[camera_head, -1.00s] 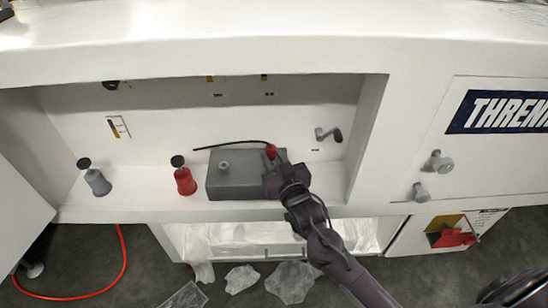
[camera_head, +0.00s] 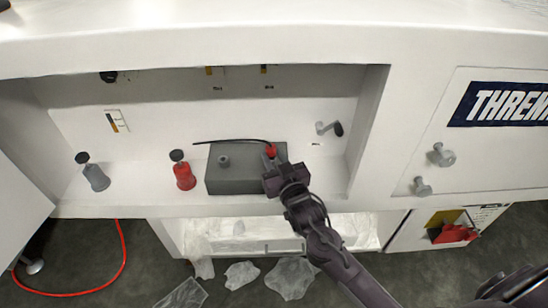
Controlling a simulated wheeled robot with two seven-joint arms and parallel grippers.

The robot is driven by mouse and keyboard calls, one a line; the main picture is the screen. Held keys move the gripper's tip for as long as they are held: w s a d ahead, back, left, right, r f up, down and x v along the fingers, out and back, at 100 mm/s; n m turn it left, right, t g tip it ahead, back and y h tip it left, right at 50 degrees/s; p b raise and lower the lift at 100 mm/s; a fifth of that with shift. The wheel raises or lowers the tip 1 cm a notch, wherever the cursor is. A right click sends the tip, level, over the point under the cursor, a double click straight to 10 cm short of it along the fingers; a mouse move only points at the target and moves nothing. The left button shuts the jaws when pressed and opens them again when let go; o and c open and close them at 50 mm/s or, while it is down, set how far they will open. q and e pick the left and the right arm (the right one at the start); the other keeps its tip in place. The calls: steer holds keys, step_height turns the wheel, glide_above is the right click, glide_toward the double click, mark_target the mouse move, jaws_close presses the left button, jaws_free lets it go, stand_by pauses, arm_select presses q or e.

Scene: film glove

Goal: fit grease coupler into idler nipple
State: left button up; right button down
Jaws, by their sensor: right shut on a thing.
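My right gripper (camera_head: 271,168) reaches in from the lower right, over the right part of a grey box (camera_head: 232,180) in the recess. Its jaws are shut on a small red piece (camera_head: 270,151), which looks like the grease coupler. A thin black hose (camera_head: 225,141) runs left from the red piece. A short round grey fitting (camera_head: 223,161) stands on top of the box, left of the gripper. I cannot tell which fitting is the idler nipple. The jaws hide part of the red piece and what lies under it. My left gripper is not in view.
A grey bottle (camera_head: 96,178) and a red bottle (camera_head: 184,176), both black-topped, stand left of the box. A crank handle (camera_head: 329,128) is on the back wall. Grey knobs (camera_head: 441,155) sit on the right panel. The recess's front edge (camera_head: 130,208) lies below the box.

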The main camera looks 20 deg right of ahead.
steer(key=shift+f, duration=0.25)
steer(key=c, duration=1.1)
jaws_free()
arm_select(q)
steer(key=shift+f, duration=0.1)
arm_select(e)
steer(key=shift+s, duration=1)
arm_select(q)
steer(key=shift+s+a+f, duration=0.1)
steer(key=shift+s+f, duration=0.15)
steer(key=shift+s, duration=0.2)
arm_select(e)
steer(key=s, duration=0.6)
steer(key=shift+d+r, duration=0.1)
steer(key=shift+d, duration=0.15)
steer(key=shift+w, duration=0.1)
